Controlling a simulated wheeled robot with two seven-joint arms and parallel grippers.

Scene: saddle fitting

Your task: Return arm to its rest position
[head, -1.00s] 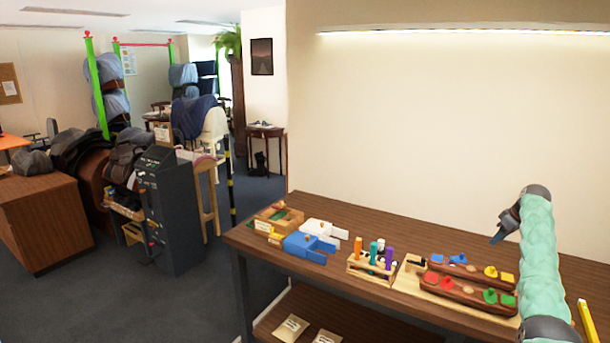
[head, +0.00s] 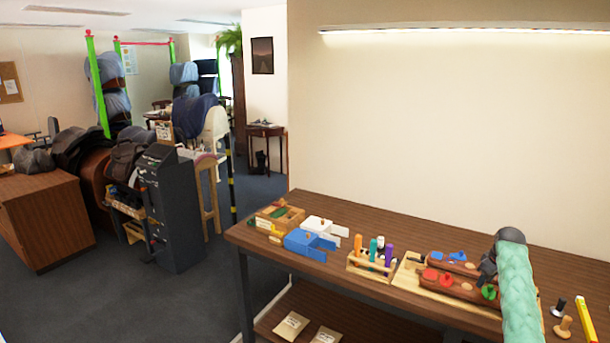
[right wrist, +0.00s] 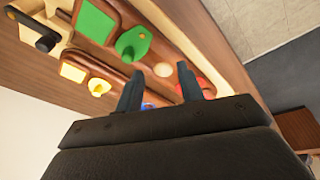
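My right arm, in a pale green sleeve (head: 517,290), reaches over the right part of the table in the head view. Its dark gripper (head: 487,268) hangs close above two brown wooden holders (head: 452,286) with coloured pieces and partly hides their right end. In the right wrist view the two fingers of my right gripper (right wrist: 161,88) stand apart with nothing between them. Beyond them show a green piece (right wrist: 133,43), a yellow piece (right wrist: 98,87) and a red piece, partly hidden by a finger. Whether the fingers touch anything is unclear. My left gripper is out of view.
On the brown table (head: 335,217) stand a wooden box (head: 278,216), a blue box (head: 305,243), a white box (head: 322,229) and a rack of coloured handles (head: 371,264). Knobbed tools (head: 563,327) and a yellow bar (head: 586,318) lie at right. The table's back strip is clear.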

